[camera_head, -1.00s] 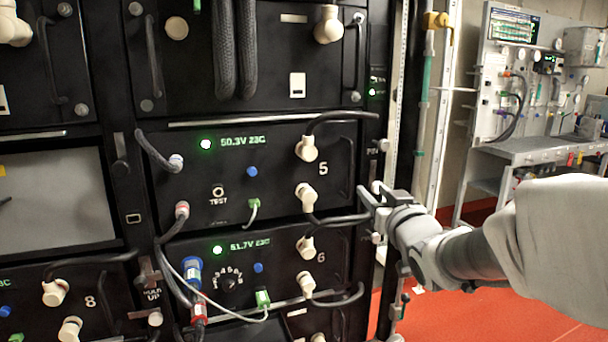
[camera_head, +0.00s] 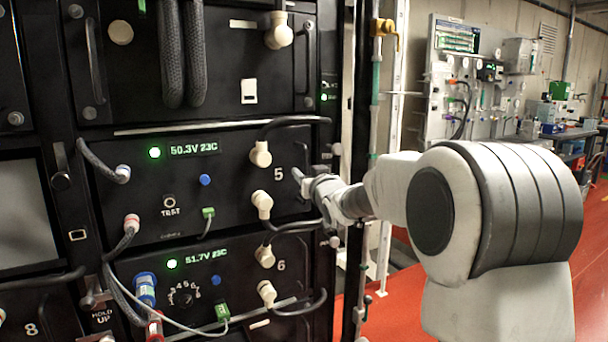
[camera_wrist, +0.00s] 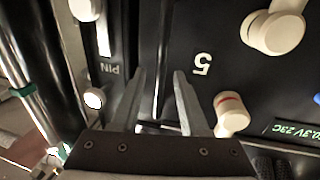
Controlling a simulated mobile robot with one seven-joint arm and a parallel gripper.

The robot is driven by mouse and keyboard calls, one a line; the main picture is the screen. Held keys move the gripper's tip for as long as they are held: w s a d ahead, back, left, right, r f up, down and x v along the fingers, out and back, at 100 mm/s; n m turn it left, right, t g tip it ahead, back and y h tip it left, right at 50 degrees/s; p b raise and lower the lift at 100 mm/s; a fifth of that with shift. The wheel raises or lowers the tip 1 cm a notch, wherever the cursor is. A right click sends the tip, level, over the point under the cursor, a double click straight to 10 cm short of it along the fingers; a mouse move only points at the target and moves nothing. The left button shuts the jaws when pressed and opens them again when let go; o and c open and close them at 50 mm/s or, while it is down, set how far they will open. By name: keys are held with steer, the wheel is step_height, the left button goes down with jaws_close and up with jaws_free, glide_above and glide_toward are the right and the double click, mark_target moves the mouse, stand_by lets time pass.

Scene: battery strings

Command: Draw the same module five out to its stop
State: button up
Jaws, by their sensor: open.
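Module five (camera_head: 235,195) is a black front panel in the rack, with a green 50.3V 23C readout, a "TEST" button and cream plugs. Its front looks level with module six (camera_head: 240,275) below. My gripper (camera_head: 301,180) is at the right side of panel five, by its upright dark handle, which my gripper partly hides. In the wrist view my two grey fingers (camera_wrist: 159,75) are apart, pointing at the panel left of the "5". A dark bar (camera_wrist: 165,45) runs between or just beyond the fingertips. I cannot tell whether they touch it.
Black cables loop from the cream plugs (camera_head: 262,203) near my gripper. A round white knob (camera_wrist: 95,98) by the "PIN" label sits left of my fingers in the wrist view. A rack post and pipes stand right; the red floor (camera_head: 400,315) is open beyond.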

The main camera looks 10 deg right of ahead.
steer(key=shift+w, duration=0.45)
jaws_close()
stand_by(1.2)
